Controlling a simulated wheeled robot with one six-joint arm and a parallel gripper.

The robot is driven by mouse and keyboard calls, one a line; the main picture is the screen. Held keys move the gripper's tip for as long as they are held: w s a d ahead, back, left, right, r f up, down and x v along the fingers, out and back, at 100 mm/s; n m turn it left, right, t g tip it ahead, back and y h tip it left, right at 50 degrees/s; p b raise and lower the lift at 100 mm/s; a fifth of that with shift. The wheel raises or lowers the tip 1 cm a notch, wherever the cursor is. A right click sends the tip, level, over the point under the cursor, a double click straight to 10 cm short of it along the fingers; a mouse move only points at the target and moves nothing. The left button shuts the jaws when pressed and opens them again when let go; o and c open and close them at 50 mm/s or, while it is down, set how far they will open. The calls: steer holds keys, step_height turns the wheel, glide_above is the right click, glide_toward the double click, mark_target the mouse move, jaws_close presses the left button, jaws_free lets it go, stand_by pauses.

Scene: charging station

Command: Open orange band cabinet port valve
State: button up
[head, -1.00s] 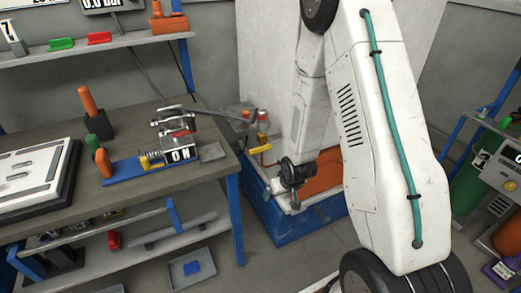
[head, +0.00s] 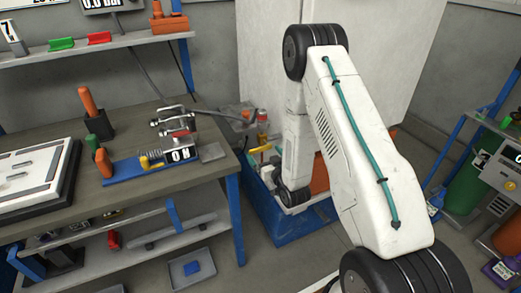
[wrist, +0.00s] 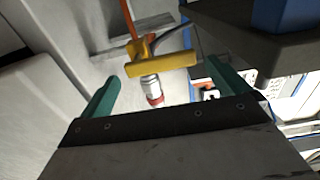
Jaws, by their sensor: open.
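A yellow valve handle (wrist: 162,65) shows in the wrist view, lying across a silver fitting (wrist: 151,88) with a red ring, with an orange hose (wrist: 128,18) rising behind it. My gripper (wrist: 161,72) is open, its two teal fingers to the left and right of the handle in the picture. I see no contact, and the depth between fingers and handle is unclear. In the head view a yellow part (head: 261,149) shows beside my arm, near the white cabinet panel (head: 270,60). My fingers are hidden there. I cannot make out an orange band on the valve.
A blue crate (head: 290,228) stands on the floor beneath my arm. The workbench (head: 215,185) on the left holds a blue-based fixture (head: 125,172) marked ON. A green cylinder (head: 466,188) stands at the right. Some floor between is clear.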

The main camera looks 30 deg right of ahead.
mark_target(262, 150)
steer(key=shift+w, duration=2.15)
steer(key=c, duration=1.2)
steer(key=shift+o, duration=0.2)
steer(key=shift+d+f, duration=0.1)
